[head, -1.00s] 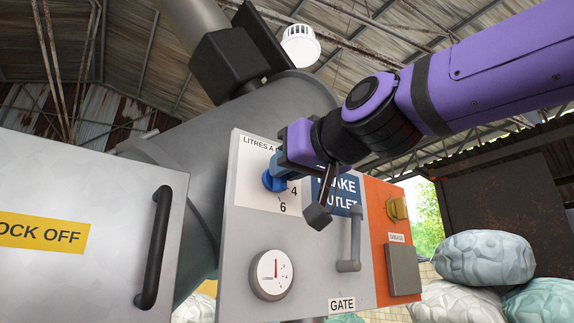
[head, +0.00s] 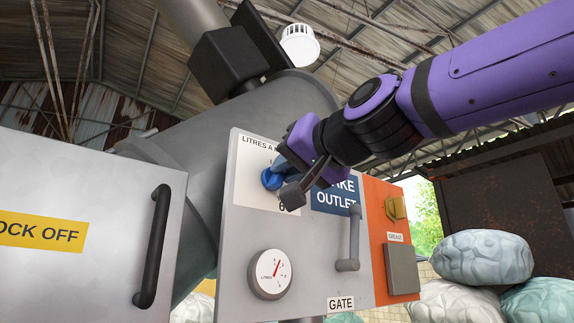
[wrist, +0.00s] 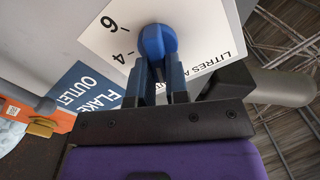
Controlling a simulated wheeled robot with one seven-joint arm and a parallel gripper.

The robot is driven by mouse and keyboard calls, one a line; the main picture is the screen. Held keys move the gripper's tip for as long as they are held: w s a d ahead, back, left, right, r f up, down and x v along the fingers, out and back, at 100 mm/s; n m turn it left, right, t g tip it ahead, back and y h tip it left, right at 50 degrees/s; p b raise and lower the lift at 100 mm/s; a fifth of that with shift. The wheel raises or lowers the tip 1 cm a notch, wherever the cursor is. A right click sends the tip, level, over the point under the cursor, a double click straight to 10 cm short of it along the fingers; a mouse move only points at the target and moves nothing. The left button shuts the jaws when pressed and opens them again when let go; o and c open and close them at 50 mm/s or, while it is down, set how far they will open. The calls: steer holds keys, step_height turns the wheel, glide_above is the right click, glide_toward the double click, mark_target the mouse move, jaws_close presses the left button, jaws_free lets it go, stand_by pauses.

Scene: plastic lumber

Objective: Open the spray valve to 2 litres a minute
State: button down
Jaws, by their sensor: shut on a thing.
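The blue spray valve knob (head: 271,180) sits on a white dial plate (head: 247,197) headed "LITRES A M…" on the grey panel. My gripper (head: 277,175) is shut on the knob, with its fingers on either side. In the wrist view the knob (wrist: 157,41) shows between my fingers (wrist: 157,82), with the marks 4 and 6 visible on the plate. The 2 mark is not visible.
A grey gate crank (head: 352,240) stands out from the panel, right of the gauge. A yellow knob (head: 396,208) and a grey box (head: 402,269) are on the orange strip. A cabinet with a black handle (head: 153,247) stands at left. Pale sacks (head: 484,258) lie at right.

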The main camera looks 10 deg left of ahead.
steer(key=shift+w+d+f+m, duration=0.1)
steer(key=shift+m, duration=1.05)
steer(key=shift+w+f+m, duration=0.1)
steer(key=shift+m, duration=1.05)
steer(key=c, duration=1.1)
jaws_free()
steer(key=shift+s+d, duration=0.1)
steer(key=shift+s, duration=0.05)
steer(key=v, duration=1)
steer(key=shift+s+d, duration=0.2)
steer(key=shift+s, duration=0.05)
